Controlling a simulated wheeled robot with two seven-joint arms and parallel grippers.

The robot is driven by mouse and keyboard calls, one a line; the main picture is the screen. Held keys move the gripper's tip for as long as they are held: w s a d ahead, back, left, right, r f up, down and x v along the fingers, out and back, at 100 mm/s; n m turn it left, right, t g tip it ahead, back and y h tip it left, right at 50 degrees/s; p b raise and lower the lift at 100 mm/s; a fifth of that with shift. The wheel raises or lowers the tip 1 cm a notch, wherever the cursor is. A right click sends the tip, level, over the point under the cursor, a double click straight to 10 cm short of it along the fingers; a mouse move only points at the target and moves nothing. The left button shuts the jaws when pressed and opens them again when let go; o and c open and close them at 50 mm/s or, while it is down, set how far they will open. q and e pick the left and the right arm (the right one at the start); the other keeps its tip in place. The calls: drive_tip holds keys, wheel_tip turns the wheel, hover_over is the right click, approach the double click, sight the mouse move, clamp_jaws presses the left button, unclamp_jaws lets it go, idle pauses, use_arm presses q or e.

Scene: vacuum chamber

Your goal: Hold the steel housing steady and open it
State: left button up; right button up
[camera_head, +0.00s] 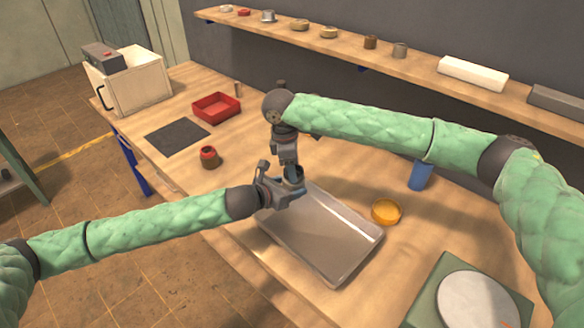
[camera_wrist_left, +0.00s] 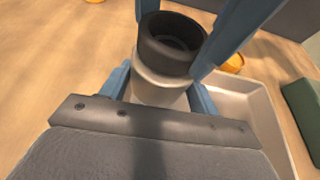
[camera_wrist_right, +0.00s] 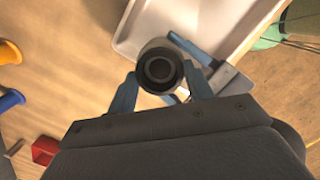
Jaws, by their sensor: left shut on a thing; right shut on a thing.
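The steel housing (camera_wrist_left: 160,90) is a light grey cylinder topped by a dark ring-shaped cap (camera_wrist_left: 172,45) with a hollow centre. My left gripper (camera_head: 290,186) is shut on the housing's body from the side. My right gripper (camera_head: 289,165) comes down from above and is shut on the dark cap, which also shows between its fingers in the right wrist view (camera_wrist_right: 160,68). In the head view the fingers mostly hide the housing. I cannot tell whether the cap has turned.
A dark piece with a red top (camera_head: 208,156), a black mat (camera_head: 178,136) and a red bin (camera_head: 216,107) lie left. A green device with a round plate (camera_head: 475,303) is front right.

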drive_tip(key=shift+r, duration=0.65)
drive_tip(key=shift+r, duration=0.2)
